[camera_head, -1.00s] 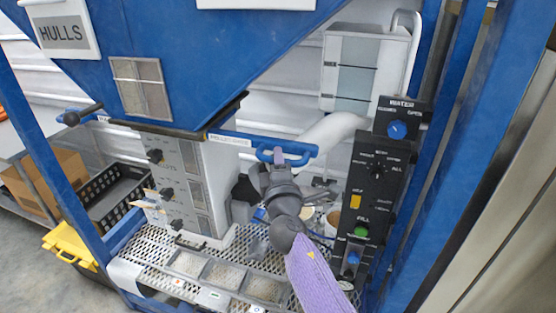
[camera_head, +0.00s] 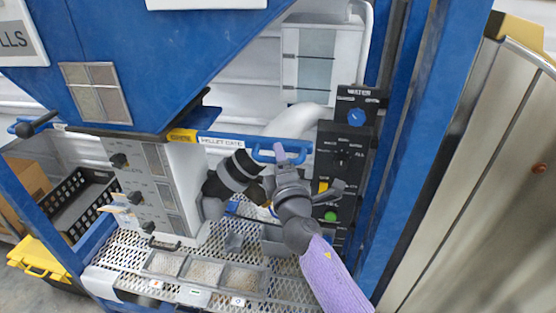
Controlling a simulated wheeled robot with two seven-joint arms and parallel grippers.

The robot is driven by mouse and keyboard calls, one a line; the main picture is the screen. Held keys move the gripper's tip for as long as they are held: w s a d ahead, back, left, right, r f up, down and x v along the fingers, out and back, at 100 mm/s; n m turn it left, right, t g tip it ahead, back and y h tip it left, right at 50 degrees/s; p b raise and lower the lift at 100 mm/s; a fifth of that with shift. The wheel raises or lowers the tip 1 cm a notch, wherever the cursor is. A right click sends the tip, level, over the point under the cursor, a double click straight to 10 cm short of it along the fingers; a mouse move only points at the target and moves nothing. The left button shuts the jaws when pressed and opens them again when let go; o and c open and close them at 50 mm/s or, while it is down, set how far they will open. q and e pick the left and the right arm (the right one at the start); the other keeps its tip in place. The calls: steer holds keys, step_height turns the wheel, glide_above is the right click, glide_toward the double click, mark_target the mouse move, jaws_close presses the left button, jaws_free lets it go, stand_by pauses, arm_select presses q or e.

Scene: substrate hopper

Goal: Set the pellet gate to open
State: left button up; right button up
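The pellet gate is a flat blue bar with a white label (camera_head: 222,142), sticking out to the right from under the blue hopper (camera_head: 150,40). A yellow stretch (camera_head: 182,135) of the bar shows beside the hopper's lower edge. The gate's blue loop handle (camera_head: 303,149) is at its right end. My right gripper (camera_head: 281,154) comes up from below on the purple-sleeved arm. A fingertip lies across the handle and the gripper appears shut on it; the other finger is hidden. My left gripper is not in view.
A black water panel (camera_head: 343,160) with knobs and buttons stands just right of my gripper. Small trays (camera_head: 203,272) sit on the perforated shelf below.

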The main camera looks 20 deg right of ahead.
steer(key=shift+a, duration=0.1)
steer(key=b+v, duration=0.1)
steer(key=v, duration=0.8)
steer(key=shift+s, duration=0.4)
steer(key=shift+f, duration=0.15)
